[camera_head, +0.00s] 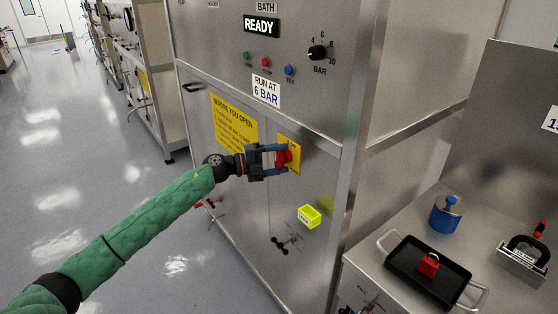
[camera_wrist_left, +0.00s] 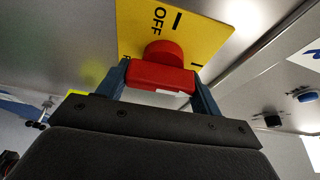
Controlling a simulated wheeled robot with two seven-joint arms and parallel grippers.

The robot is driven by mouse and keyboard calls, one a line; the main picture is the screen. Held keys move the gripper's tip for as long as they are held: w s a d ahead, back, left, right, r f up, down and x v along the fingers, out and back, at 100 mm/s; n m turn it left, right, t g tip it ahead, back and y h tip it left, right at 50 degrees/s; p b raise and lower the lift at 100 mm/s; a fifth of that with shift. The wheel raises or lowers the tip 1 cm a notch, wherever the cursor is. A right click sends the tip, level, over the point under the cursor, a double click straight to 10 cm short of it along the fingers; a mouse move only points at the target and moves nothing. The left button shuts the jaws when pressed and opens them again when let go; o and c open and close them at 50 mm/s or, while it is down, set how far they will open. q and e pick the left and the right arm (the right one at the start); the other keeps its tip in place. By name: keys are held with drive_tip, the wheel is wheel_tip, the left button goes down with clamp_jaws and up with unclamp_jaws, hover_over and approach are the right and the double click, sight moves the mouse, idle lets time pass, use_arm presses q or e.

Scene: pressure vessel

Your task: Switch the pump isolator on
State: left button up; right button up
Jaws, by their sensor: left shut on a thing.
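The pump isolator is a red rotary handle (camera_wrist_left: 160,76) on a yellow plate (camera_wrist_left: 132,20) on the steel cabinet front. In the left wrist view the plate shows the word OFF and a dark line mark. My left gripper (camera_head: 281,156) is shut on the red handle, with one blue finger on each side of it. In the head view the handle (camera_head: 284,158) is partly hidden by the fingers, and the plate (camera_head: 294,145) shows around it. Part of the plate's lettering is hidden. My right gripper is not in view.
Above are a READY display (camera_head: 262,26), several push buttons and a black BAR knob (camera_head: 317,52). A small yellow box (camera_head: 309,216) sits on the cabinet lower right. A bench on the right holds a black tray (camera_head: 405,262) with a red padlock (camera_head: 428,265) and a blue object (camera_head: 445,214).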

use_arm(q)
drive_tip(key=shift+f+m, duration=0.1)
drive_tip(key=shift+m, duration=0.2)
drive_tip(key=o, duration=0.9)
drive_tip(key=shift+o, duration=0.4)
